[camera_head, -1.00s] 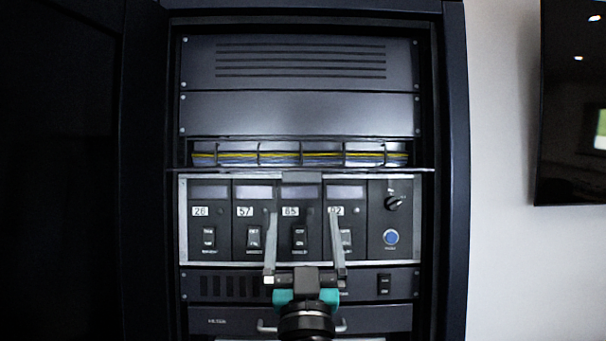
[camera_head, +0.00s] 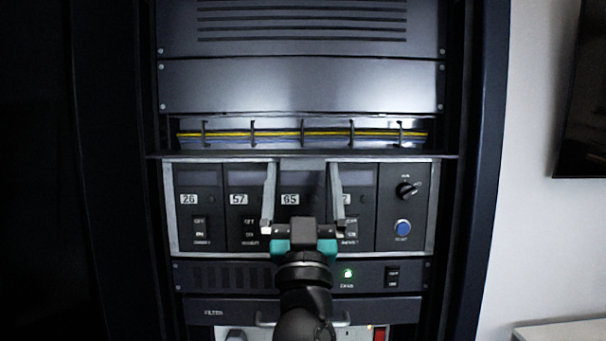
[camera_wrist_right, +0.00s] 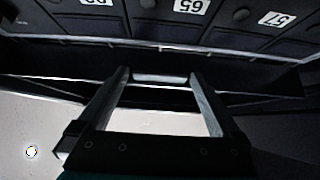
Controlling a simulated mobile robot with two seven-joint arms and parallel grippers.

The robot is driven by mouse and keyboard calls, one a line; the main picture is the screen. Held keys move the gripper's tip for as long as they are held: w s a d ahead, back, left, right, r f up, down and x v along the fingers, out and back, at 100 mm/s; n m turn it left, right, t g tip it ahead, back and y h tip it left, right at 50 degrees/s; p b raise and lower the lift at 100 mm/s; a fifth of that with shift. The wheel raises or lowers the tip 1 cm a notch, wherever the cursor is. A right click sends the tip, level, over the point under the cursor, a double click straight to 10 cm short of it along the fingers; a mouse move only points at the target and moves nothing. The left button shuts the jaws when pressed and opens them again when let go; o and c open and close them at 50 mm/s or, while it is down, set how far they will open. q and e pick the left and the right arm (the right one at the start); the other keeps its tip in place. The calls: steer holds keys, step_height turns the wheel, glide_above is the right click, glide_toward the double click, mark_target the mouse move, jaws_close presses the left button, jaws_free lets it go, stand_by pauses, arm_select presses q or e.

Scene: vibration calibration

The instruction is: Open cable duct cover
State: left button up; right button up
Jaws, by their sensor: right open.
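The cable duct (camera_head: 380,133) runs across the rack, with yellow and blue cables visible between dark uprights. A dark flat strip, which looks like its cover (camera_head: 400,154), sticks out level below the cables, its edge wider than the panel. My right gripper (camera_head: 302,166) is open, fingers pointing up, tips just under the middle of the strip's front edge. In the right wrist view, upside down, my right gripper (camera_wrist_right: 158,76) has a pale bar across the gap at its fingertips, against the dark cover (camera_wrist_right: 60,55). I cannot tell whether they touch. My left gripper is out of view.
Below the cover is a panel (camera_head: 363,240) with numbered modules, a rotary knob (camera_head: 406,189) and a blue button (camera_head: 403,227).

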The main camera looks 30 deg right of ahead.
steer(key=shift+c, duration=0.2)
steer(key=c, duration=1)
steer(key=g+p, duration=0.1)
steer(key=p, duration=0.2)
steer(key=r+y+p, duration=0.1)
steer(key=p, duration=0.2)
steer(key=r+g+p, duration=0.1)
steer(key=p, duration=0.3)
steer(key=shift+s+a+r+g+y, duration=0.2)
steer(key=shift+s+a+g+y, duration=0.1)
steer(key=shift+s+y, duration=0.1)
steer(key=shift+c, duration=0.2)
steer(key=shift+g+p, duration=0.3)
steer(key=shift+p, duration=0.55)
steer(key=o, duration=1.1)
steer(key=shift+f, duration=0.1)
